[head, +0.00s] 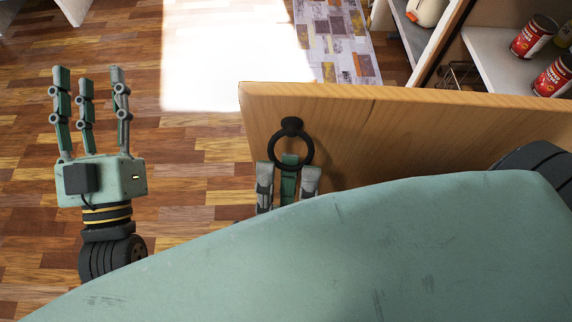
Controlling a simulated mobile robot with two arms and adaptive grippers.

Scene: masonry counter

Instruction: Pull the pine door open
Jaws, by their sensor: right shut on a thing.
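The pine door (400,125) stands at the right of the head view, its top edge and near face showing. A black ring handle (292,124) hangs on its face near the left end. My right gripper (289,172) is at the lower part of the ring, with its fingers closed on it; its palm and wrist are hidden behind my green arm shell. My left gripper (89,85) is raised over the floor at the left, fingers spread, open and empty, well apart from the door.
Behind the door at the upper right, red cans (534,36) stand on a white shelf (490,60). A patterned rug (335,45) lies on the wood floor (190,150) beyond the door. The floor left of the door is clear, with a bright sunlit patch.

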